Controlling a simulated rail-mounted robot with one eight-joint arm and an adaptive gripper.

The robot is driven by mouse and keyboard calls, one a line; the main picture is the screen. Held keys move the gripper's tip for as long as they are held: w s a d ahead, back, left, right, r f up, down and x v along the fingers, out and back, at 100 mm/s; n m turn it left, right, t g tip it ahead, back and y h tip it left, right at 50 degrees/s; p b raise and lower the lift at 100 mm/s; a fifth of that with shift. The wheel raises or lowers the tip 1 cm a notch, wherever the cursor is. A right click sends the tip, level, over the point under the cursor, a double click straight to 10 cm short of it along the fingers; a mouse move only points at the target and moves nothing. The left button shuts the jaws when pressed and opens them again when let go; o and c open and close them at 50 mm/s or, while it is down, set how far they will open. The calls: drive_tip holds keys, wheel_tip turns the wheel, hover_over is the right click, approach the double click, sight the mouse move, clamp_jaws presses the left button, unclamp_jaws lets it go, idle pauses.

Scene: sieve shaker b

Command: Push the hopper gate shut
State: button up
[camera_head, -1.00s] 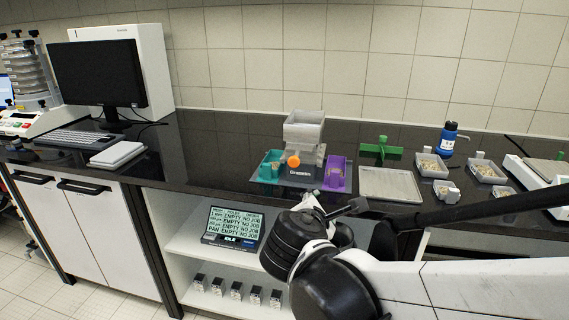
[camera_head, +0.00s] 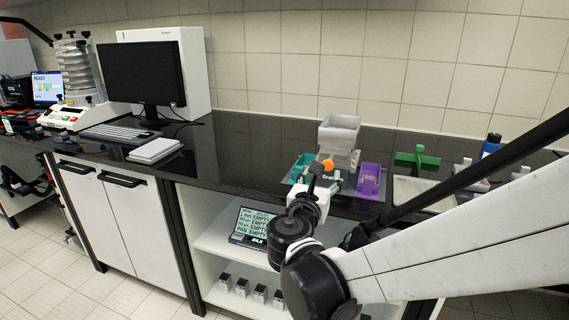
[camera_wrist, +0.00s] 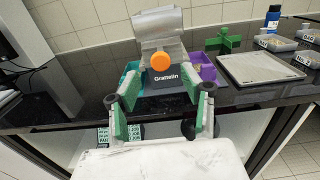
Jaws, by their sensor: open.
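The hopper (camera_head: 339,132) is a grey-white box on a stand at the back of the black counter. It also shows in the wrist view (camera_wrist: 158,22). I take the knob to be the gate's handle; the gate plate itself is hard to make out. My gripper (camera_wrist: 160,101) is open and empty, its green-padded fingers spread in front of and below the knob, apart from it. In the head view my gripper (camera_head: 314,178) partly covers the hopper's front.
A teal tray (camera_head: 298,170) and a purple tray (camera_head: 369,180) flank the hopper. A monitor (camera_head: 141,73) and keyboard (camera_head: 115,134) stand at left. The counter's front edge lies below my gripper.

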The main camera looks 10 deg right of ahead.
sight(327, 165)
drive_tip(key=x, duration=0.7)
drive_tip(key=shift+b, duration=0.35)
clamp_jaws()
